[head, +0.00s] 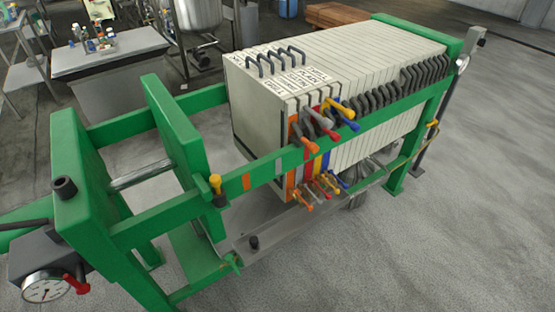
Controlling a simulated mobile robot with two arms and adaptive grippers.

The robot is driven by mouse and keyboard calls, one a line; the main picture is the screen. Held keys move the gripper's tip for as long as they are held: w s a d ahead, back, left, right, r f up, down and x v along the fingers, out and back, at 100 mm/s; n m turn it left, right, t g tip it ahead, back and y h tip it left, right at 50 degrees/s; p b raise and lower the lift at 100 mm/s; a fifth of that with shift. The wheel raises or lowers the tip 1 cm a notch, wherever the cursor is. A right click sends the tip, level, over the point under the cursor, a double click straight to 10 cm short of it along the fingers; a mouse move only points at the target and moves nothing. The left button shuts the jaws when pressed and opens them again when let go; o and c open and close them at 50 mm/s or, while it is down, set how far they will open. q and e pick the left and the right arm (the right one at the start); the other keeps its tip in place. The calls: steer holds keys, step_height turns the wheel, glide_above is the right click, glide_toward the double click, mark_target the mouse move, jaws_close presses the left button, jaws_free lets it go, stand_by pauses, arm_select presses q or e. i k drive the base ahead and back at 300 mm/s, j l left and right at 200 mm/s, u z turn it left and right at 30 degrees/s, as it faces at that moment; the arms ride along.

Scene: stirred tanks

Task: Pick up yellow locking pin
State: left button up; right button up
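A yellow pin with a dark lower part (215,185) stands upright on the near green side rail, beside the green moving plate (175,125). It looks like the yellow locking pin. A second small yellow piece (433,123) shows on the rail at the far right end; it is too small to tell what it is. Neither of my grippers is in view.
The green press frame (95,225) holds a stack of pale plates (340,60). Coloured valve handles (325,120) stick out toward me near the rail. A pressure gauge (46,287) with a red lever is at lower left. The floor at right is clear.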

mark_target(215, 180)
steer(key=u, duration=0.45)
steer(key=i+l+u, duration=0.15)
steer(key=l+u, duration=0.15)
steer(key=u, duration=0.2)
steer(key=l+u, duration=0.45)
steer(key=i+l+u, duration=0.1)
steer(key=l+u, duration=0.25)
steer(key=u, duration=0.15)
